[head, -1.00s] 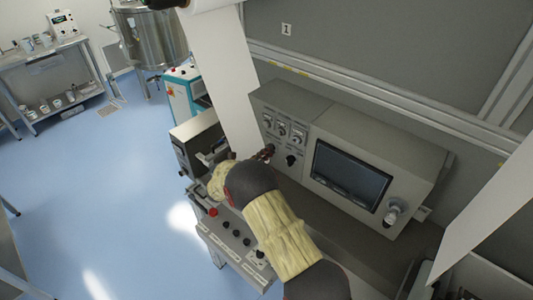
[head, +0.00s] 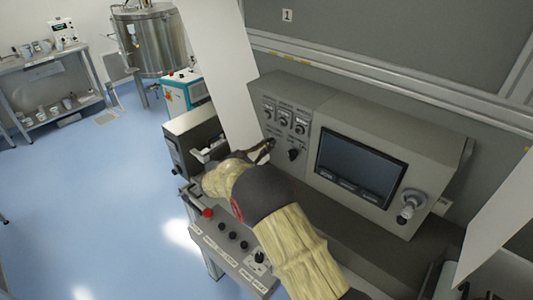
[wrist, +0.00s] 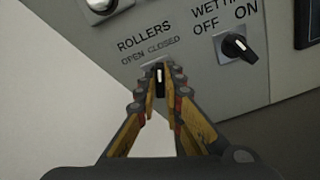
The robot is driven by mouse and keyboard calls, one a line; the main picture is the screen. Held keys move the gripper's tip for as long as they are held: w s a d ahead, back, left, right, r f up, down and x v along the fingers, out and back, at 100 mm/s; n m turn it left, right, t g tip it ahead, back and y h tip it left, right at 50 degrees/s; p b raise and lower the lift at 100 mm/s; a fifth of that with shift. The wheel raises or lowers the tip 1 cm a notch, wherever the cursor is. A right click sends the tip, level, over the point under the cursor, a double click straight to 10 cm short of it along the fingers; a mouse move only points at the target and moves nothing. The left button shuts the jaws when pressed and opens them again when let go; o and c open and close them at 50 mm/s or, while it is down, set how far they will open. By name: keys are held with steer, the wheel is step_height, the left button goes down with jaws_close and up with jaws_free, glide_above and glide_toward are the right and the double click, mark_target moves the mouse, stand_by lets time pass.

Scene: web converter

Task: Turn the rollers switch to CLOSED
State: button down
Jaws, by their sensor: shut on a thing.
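The rollers switch (wrist: 159,79) is a small black knob with a white pointer line, below the labels ROLLERS, OPEN and CLOSED in the wrist view. Its line stands about upright in that picture, under the start of the word CLOSED; I cannot tell its exact setting. My gripper (wrist: 159,84) has its fingertips on both sides of the knob and is shut on it. In the head view my gripper (head: 265,150) reaches the lower left of the grey control panel (head: 290,88), and my arm and fingers hide the rollers switch there.
A wetting switch (wrist: 238,46) marked OFF and ON sits just right of the fingers. A screen (head: 355,165) is farther right on the panel. A white web (head: 222,75) hangs left of it. A lower ledge carries a red button (head: 208,212) and black knobs.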

steer(key=shift+m+b, duration=0.9)
steer(key=shift+b, duration=0.05)
steer(key=c, duration=2)
jaws_free()
steer(key=shift+o, duration=0.4)
steer(key=v, duration=1.2)
steer(key=shift+a, duration=0.1)
